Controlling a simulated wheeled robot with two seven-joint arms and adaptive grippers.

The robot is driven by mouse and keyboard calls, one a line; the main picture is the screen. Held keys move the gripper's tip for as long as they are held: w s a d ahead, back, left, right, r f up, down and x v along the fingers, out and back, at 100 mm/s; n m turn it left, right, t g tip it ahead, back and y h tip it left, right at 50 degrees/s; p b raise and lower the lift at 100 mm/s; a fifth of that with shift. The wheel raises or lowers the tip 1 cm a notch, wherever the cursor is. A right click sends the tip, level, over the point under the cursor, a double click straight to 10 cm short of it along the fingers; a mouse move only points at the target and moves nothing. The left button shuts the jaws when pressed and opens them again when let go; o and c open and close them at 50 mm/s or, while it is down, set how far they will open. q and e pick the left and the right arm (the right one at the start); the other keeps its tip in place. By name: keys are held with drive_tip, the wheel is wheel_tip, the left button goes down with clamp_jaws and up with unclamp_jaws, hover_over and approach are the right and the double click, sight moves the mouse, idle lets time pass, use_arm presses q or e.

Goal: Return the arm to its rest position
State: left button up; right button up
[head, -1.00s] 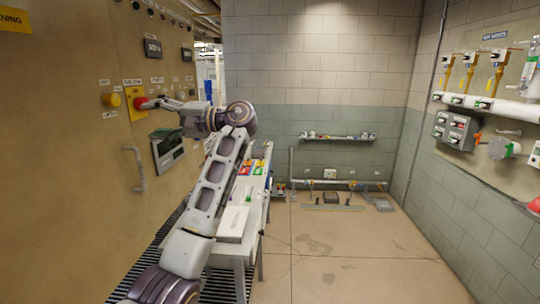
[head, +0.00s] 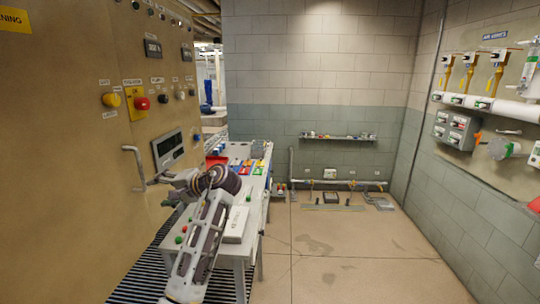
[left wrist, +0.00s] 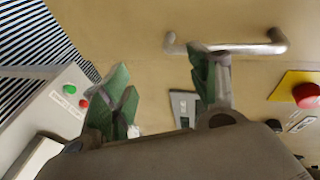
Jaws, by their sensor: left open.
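My left arm comes in from the bottom of the head view, bent at the wrist over the bench. My left gripper (head: 165,182) points left toward the tan cabinet panel, low and close to the grey bar handle (head: 134,165). Whether it touches the handle is unclear. In the left wrist view the green-padded fingers (left wrist: 158,78) stand wide apart with nothing between them. The handle also shows there (left wrist: 228,47), beyond and partly behind the right finger. My right gripper is not in view.
A red mushroom button (head: 142,103) on a yellow plate, a yellow button (head: 111,100) and a dark screen (head: 168,148) are on the panel. The bench (head: 238,252) carries a white box (head: 236,224) and coloured bins. Open floor (head: 340,260) lies to the right.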

use_arm(q)
drive_tip(key=s+d+f+m+h, duration=0.1)
drive_tip(key=s+f+h, duration=0.3)
drive_tip(key=f, duration=0.9)
drive_tip(key=s+f+h, duration=0.3)
drive_tip(key=s+f, duration=0.4)
drive_tip(key=f, duration=0.6)
drive_tip(key=s+d+f+h, duration=0.2)
drive_tip(key=s+d+f, duration=0.1)
drive_tip(key=s, duration=0.5)
drive_tip(key=s+d+f+n+g+h, duration=0.1)
drive_tip(key=s+d+f+h, duration=0.2)
drive_tip(key=s, duration=0.4)
drive_tip(key=s+d+f+h, duration=0.2)
drive_tip(key=s+f, duration=0.2)
drive_tip(key=s, duration=0.4)
wheel_tip(320, 180, down, 33)
drive_tip(key=s+g, duration=0.1)
drive_tip(key=s, duration=0.2)
drive_tip(key=s+a+f, duration=0.1)
drive_tip(key=s+f, duration=0.8)
drive_tip(key=s, duration=0.2)
drive_tip(key=s+a+f+g, duration=0.1)
drive_tip(key=s+a+f, duration=0.1)
drive_tip(key=s+f, duration=0.8)
drive_tip(key=shift+s+a+f+g, duration=0.3)
drive_tip(key=shift+s, duration=0.25)
